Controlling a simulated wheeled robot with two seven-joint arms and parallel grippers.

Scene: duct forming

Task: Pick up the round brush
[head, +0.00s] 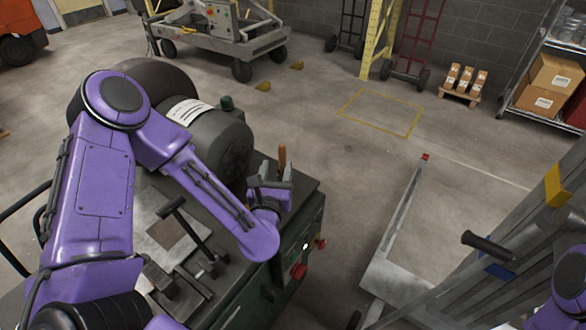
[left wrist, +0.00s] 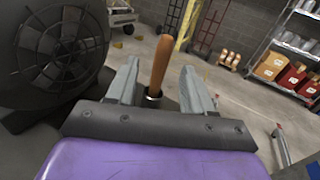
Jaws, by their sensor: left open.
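The round brush (head: 282,157) shows as an upright wooden handle near the back corner of the green machine's top. In the left wrist view its handle (left wrist: 161,62) stands between my two fingers, with a dark collar at its lower end; its bristles are hidden. My left gripper (head: 276,176) is open around the handle, with a finger on each side. In the left wrist view the fingers (left wrist: 159,78) show gaps to the handle on both sides. My right gripper is out of view; only a bit of my right arm shows at the lower right.
A large dark motor housing (head: 222,145) stands close to the left of my gripper. The green machine (head: 315,222) has red knobs on its side. A metal frame (head: 402,275) stands at the right.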

